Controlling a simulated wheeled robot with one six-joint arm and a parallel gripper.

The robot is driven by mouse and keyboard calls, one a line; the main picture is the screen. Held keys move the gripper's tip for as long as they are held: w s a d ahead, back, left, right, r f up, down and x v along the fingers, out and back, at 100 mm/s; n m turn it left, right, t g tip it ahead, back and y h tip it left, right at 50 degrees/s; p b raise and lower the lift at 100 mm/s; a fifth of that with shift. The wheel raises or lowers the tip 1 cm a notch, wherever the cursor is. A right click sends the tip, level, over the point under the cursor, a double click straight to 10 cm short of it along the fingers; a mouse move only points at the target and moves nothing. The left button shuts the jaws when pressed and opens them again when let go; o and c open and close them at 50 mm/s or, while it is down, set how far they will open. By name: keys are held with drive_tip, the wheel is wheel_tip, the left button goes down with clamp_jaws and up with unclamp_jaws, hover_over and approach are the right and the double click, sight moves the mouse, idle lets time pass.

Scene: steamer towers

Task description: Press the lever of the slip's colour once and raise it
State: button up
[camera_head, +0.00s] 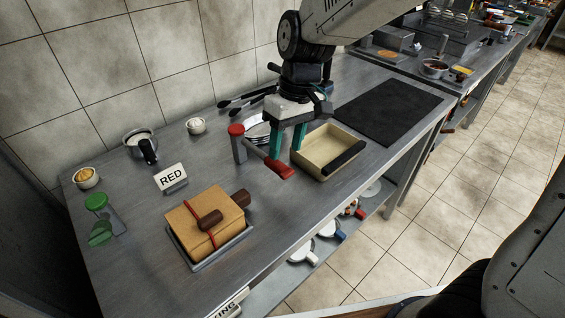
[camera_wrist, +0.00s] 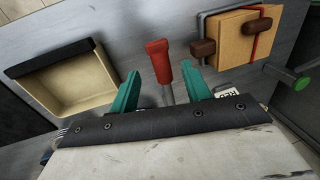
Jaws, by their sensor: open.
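A standing slip (camera_head: 171,176) reads RED; part of it also shows in the wrist view (camera_wrist: 227,91). The red lever has a red-capped post (camera_head: 237,131) and a red handle (camera_head: 281,169) low over the counter. The green lever, with a green cap (camera_head: 96,202) and a green handle (camera_head: 100,236), is at the far left. My gripper (camera_head: 286,154), with teal fingers, is open above and behind the red handle. In the wrist view the red handle (camera_wrist: 158,62) lies between the two finger lines, beyond the fingertips; I see no contact.
A wooden box (camera_head: 190,226) with brown handles and a red band sits on a metal tray (camera_head: 207,265). A cream bin (camera_head: 312,166) with a black edge stands just right of my gripper. Plates, tongs, small bowls (camera_head: 196,126) and a pot (camera_head: 139,141) line the back.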

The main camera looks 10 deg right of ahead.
sight(283, 165)
drive_tip(key=shift+s+a+f, duration=0.1)
drive_tip(key=shift+a+f, duration=0.05)
drive_tip(key=shift+f, duration=0.75)
drive_tip(key=shift+s+a+f, duration=0.15)
drive_tip(key=shift+f, duration=0.75)
drive_tip(key=shift+s+a+f, duration=0.1)
drive_tip(key=shift+a+f, duration=0.05)
drive_tip(key=shift+f, duration=0.75)
